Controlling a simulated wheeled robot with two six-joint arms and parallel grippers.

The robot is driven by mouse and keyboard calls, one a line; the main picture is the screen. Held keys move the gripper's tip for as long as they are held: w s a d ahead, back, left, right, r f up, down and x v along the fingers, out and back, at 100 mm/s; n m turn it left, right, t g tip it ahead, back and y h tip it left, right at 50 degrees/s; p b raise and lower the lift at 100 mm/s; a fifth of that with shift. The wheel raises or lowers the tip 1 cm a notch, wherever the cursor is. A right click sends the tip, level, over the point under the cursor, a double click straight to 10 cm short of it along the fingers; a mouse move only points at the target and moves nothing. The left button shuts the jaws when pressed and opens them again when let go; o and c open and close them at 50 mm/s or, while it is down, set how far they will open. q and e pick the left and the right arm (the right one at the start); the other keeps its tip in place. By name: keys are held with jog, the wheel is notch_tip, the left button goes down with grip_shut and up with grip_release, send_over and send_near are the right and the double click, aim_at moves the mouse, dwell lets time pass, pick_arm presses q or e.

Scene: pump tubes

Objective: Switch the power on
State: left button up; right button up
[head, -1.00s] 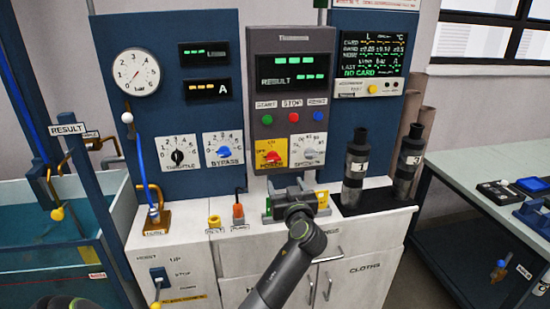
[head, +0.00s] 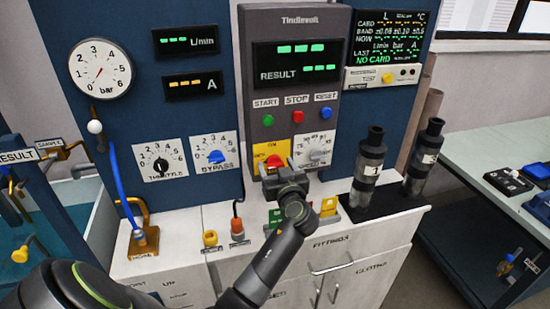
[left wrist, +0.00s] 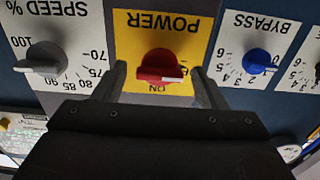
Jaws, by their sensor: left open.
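The red power knob (head: 275,161) sits on a yellow plate (head: 260,151) low on the grey control panel. In the left wrist view, which shows the labels upside down, the red knob (left wrist: 160,66) has a white mark pointing to the right of the picture. The word ON shows just below it. My left gripper (head: 277,173) is in front of the knob. Its open fingers (left wrist: 162,82) stand on either side of the knob, with a gap on each side. I cannot tell how deep they reach. My right gripper is not in view.
The grey speed dial (left wrist: 42,60) and the blue bypass dial (left wrist: 258,60) flank the power plate. Two dark pump tubes (head: 368,165) (head: 422,158) stand on the counter at right. A fixture with green and yellow parts (head: 328,207) lies under my gripper.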

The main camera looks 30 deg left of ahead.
pick_arm(q)
jog(key=shift+r, duration=0.1)
jog(key=shift+c, duration=1)
jog(key=c, duration=0.8)
